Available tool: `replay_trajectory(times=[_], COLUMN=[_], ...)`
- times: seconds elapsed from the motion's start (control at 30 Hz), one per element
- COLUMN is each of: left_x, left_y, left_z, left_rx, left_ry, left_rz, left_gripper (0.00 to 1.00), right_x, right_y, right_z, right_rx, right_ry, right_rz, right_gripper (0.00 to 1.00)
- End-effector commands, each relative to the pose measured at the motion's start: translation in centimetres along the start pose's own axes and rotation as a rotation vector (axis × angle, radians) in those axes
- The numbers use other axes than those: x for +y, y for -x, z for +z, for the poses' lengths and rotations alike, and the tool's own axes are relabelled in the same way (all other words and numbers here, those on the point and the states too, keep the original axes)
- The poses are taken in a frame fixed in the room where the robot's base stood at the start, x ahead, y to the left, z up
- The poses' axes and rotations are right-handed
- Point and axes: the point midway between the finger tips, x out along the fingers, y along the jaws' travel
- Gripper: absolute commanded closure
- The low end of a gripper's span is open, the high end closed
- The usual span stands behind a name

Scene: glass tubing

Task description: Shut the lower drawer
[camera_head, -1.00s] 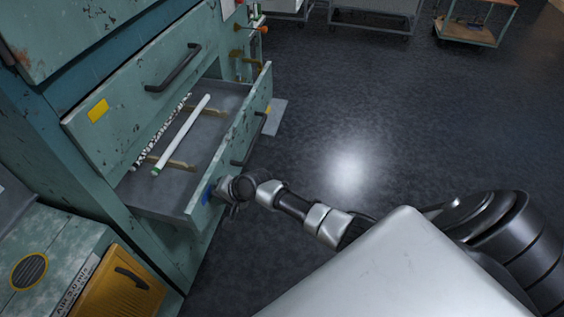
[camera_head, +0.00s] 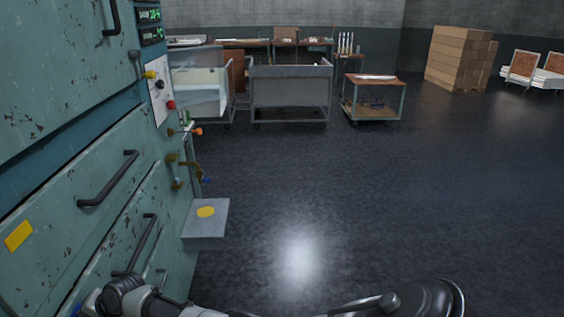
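The green, chipped-paint lower drawer (camera_head: 112,247) is in the left of the head view. Its front looks flush, or nearly flush, with the cabinet, and none of its inside shows. Its dark bar handle (camera_head: 138,245) runs along the front. The drawer above, with a similar handle (camera_head: 108,180) and a yellow label, looks shut. My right gripper (camera_head: 104,299) is at the bottom left, at the lower drawer's front below the handle. Its fingers are mostly cut off or hidden, so whether they are open or whether they touch is unclear. My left gripper is not in view.
A small grey plate with a yellow disc (camera_head: 206,212) juts from the cabinet's right side, near valves and knobs (camera_head: 185,165). Carts (camera_head: 290,90) and stacked boxes (camera_head: 458,58) stand far back. The dark floor to the right is clear.

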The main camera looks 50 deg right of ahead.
Motion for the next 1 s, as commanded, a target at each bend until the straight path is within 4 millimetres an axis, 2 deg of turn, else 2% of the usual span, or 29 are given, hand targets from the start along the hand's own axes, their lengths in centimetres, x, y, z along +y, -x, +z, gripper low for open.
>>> replay_trajectory(times=[0.8,1.0], left_x=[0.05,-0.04], left_y=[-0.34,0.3], left_z=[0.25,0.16], left_rx=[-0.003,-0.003], left_ry=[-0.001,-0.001], left_rz=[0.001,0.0], left_gripper=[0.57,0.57], right_x=[-1.01,-0.99], right_y=[-0.31,0.06], right_z=[0.0,0.02], right_rx=[0.003,0.003], right_ry=[0.002,0.0], right_rz=[-0.013,-0.013], right_gripper=[1.0,1.0])
